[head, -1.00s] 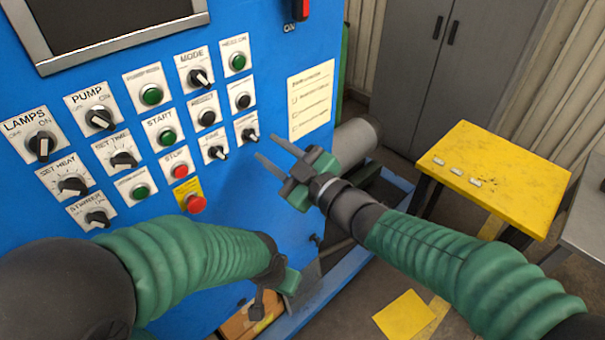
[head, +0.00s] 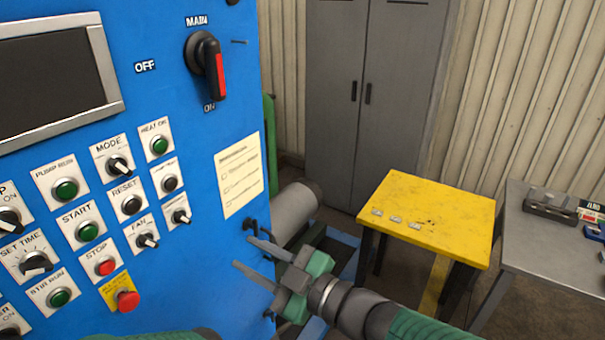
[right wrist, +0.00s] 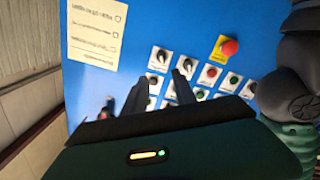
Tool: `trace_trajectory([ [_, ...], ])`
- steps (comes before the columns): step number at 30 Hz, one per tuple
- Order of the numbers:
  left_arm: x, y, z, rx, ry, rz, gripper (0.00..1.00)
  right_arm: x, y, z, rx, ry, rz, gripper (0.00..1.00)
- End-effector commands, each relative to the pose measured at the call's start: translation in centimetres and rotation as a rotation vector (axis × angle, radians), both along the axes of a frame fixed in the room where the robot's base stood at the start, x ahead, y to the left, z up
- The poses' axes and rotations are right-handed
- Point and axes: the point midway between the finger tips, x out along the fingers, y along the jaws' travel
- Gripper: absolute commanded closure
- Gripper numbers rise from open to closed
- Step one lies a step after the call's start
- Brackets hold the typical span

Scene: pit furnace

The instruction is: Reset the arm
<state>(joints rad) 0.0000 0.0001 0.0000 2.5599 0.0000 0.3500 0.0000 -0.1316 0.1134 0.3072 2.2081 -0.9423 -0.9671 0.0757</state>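My right gripper (head: 243,252) is in the lower middle of the head view, in front of the right edge of the blue control cabinet (head: 225,60). Its two dark fingers are apart with nothing between them. In the right wrist view, the fingers (right wrist: 158,80) stand apart before the panel's knobs and buttons; contact cannot be told. Only a strip of my left arm's green sleeve (head: 150,336) shows at the bottom of the head view. My left gripper is out of sight.
The cabinet carries a red emergency button (head: 127,300), a main switch (head: 208,65) and an instruction sheet (head: 240,175). A yellow table (head: 440,205) with small pale pieces and a grey table (head: 545,238) stand right. A grey locker (head: 375,60) is behind.

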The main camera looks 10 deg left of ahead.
Motion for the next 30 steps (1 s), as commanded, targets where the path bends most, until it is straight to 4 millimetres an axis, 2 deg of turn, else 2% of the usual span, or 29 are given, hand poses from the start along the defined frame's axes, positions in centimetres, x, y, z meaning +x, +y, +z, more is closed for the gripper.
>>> trace_trajectory([
  [2, 0.0, 0.0, 0.0, 0.0, 0.0, 0.0, 0.64, 1.5, -1.4, -1.1, -0.022, 0.034, -0.07, 0.67],
  [5, 0.0, 0.0, 0.0, 0.0, 0.0, 0.0, 0.64, 4.9, -5.7, -4.3, -0.084, 0.14, -0.263, 0.67],
  [7, 0.0, 0.0, 0.0, 0.0, 0.0, 0.0, 0.64, 7.0, -10.4, -7.7, -0.14, 0.255, -0.442, 0.67],
  [10, 0.0, 0.0, 0.0, 0.0, 0.0, 0.0, 0.64, 7.9, -18.0, -13.0, -0.218, 0.456, -0.694, 0.67],
  [12, 0.0, 0.0, 0.0, 0.0, 0.0, 0.0, 0.64, 6.8, -23.2, -16.7, -0.266, 0.616, -0.855, 0.67],
  [14, 0.0, 0.0, 0.0, 0.0, 0.0, 0.0, 0.64, 4.7, -27.2, -19.8, -0.303, 0.768, -0.985, 0.67],
  [15, 0.0, 0.0, 0.0, 0.0, 0.0, 0.0, 0.64, 2.8, -29.6, -21.8, -0.323, 0.875, -1.061, 0.67],
  [18, 0.0, 0.0, 0.0, 0.0, 0.0, 0.0, 0.64, -2.6, -33.6, -25.5, -0.355, 1.136, -1.209, 0.67],
  [21, 0.0, 0.0, 0.0, 0.0, 0.0, 0.0, 0.64, -7.1, -35.2, -27.5, -0.367, 1.335, -1.288, 0.67],
  [24, 0.0, 0.0, 0.0, 0.0, 0.0, 0.0, 0.64, -9.4, -35.6, -28.3, -0.369, 1.437, -1.317, 0.67],
  [30, 0.0, 0.0, 0.0, 0.0, 0.0, 0.0, 0.64, -9.8, -35.6, -28.4, -0.371, 1.457, -1.321, 0.67],
])
